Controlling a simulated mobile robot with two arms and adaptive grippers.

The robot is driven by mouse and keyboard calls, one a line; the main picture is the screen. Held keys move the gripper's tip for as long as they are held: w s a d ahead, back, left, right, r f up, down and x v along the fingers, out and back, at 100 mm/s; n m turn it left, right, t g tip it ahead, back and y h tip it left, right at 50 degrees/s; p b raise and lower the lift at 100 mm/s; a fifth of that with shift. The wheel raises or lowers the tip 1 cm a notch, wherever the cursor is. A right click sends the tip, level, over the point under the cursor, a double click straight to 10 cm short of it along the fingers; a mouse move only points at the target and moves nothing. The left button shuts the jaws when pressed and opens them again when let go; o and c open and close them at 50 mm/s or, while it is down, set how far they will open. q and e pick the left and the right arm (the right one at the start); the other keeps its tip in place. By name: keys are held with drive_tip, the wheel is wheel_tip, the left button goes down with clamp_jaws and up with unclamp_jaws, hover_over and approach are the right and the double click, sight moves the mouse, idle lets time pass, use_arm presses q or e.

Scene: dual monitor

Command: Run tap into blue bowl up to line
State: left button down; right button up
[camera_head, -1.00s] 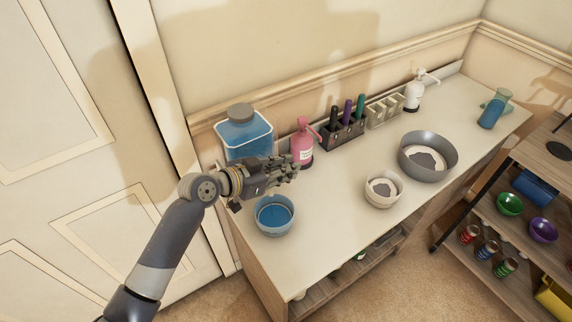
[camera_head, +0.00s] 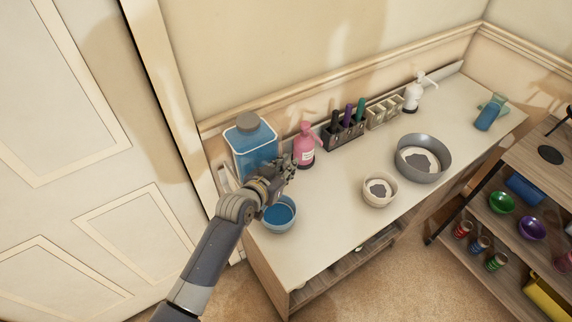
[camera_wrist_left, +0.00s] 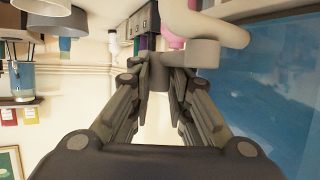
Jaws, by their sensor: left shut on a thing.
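The blue bowl (camera_head: 281,213) stands upright on the counter's near left part, below my left gripper. Its inside looks deep blue; I cannot make out a line or a level in it. A clear tank (camera_head: 254,150) of blue liquid with a grey lid stands behind it; its blue side fills the right of the left wrist view (camera_wrist_left: 275,85). My left gripper (camera_head: 284,170) is in front of the tank. In the wrist view its fingers (camera_wrist_left: 165,78) are closed on a small grey part of the pale tap (camera_wrist_left: 205,52). The gripper hides the tap in the head view.
A pink pump bottle (camera_head: 304,145) stands close right of the gripper, with a pen holder (camera_head: 342,136) beyond it. A cream bowl (camera_head: 380,190) and a grey bowl (camera_head: 422,158) stand further right. The counter between is clear.

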use_arm(q)
drive_tip(key=shift+s+f, duration=0.2)
drive_tip(key=shift+f, duration=0.3)
drive_tip(key=c, duration=1.5)
unclamp_jaws()
drive_tip(key=shift+c, duration=0.2)
drive_tip(key=shift+w+r, duration=0.1)
drive_tip(key=shift+r, duration=0.05)
drive_tip(key=shift+a, duration=0.1)
drive_tip(key=shift+s+a+r, duration=0.2)
drive_tip(key=shift+s+r, duration=0.1)
drive_tip(key=shift+s, duration=0.15)
drive_tip(key=v, duration=0.7)
drive_tip(key=shift+d, duration=0.15)
